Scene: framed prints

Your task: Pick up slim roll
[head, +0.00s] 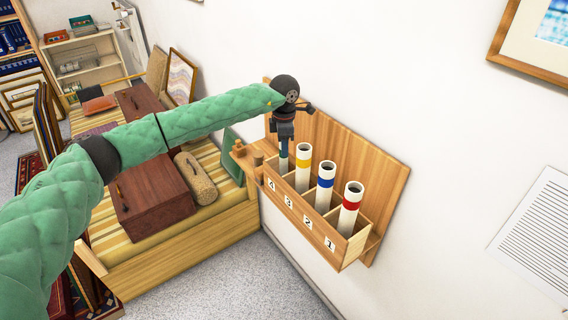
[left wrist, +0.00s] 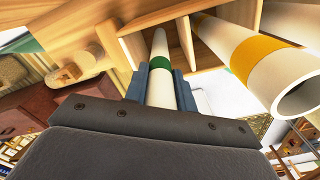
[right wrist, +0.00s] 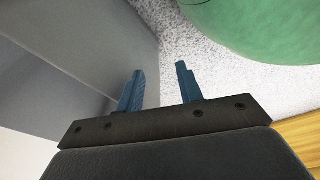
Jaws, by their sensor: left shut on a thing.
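A slim white roll with a green band (left wrist: 160,63) stands in the slot marked 4 of the wooden wall rack (head: 325,247). My left gripper (head: 283,150) reaches down over that slot and is shut on the slim roll, as the left wrist view (left wrist: 161,85) shows. In the head view only a short piece of this roll shows below the fingers. My right gripper (right wrist: 160,82) is open and empty, away from the rack; it is only in the right wrist view.
Wider white rolls stand in the other slots: yellow-banded (head: 303,167), blue-banded (head: 325,185) and red-banded (head: 350,208). Wooden pegs (head: 240,148) are at the rack's left end. A striped bench (head: 170,232) holds brown cases (head: 152,195) and a cork-coloured roll (head: 194,178).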

